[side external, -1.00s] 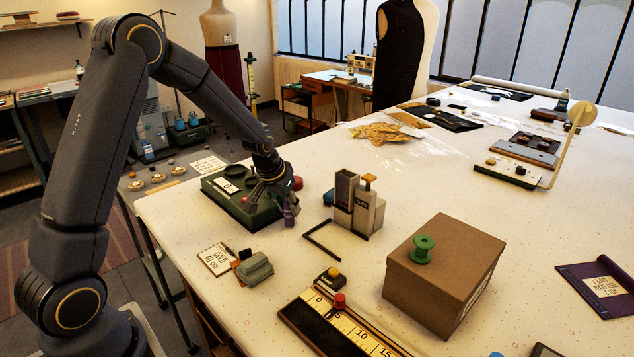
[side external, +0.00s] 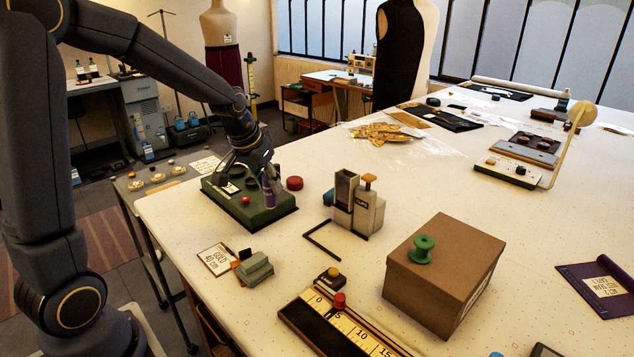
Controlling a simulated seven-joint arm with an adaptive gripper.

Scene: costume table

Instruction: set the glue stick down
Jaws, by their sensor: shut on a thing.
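My gripper (side external: 262,184) is shut on a small purple stick, which looks like the glue stick (side external: 268,198), and holds it roughly upright. It is over the right part of a dark green block-shaped device (side external: 285,211) on the table's left side. I cannot tell whether the stick's lower end touches the device or is just above it. The gripper's fingers hide the upper end of the stick and part of the device's top.
A red round piece (side external: 294,183) lies just right of the green device. A grey dispenser (side external: 368,212) and a black angle bracket (side external: 322,240) stand further right. A card (side external: 215,260) and a grey-green block (side external: 256,268) lie in front. The cardboard box (side external: 445,275) bears a green spool (side external: 423,248).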

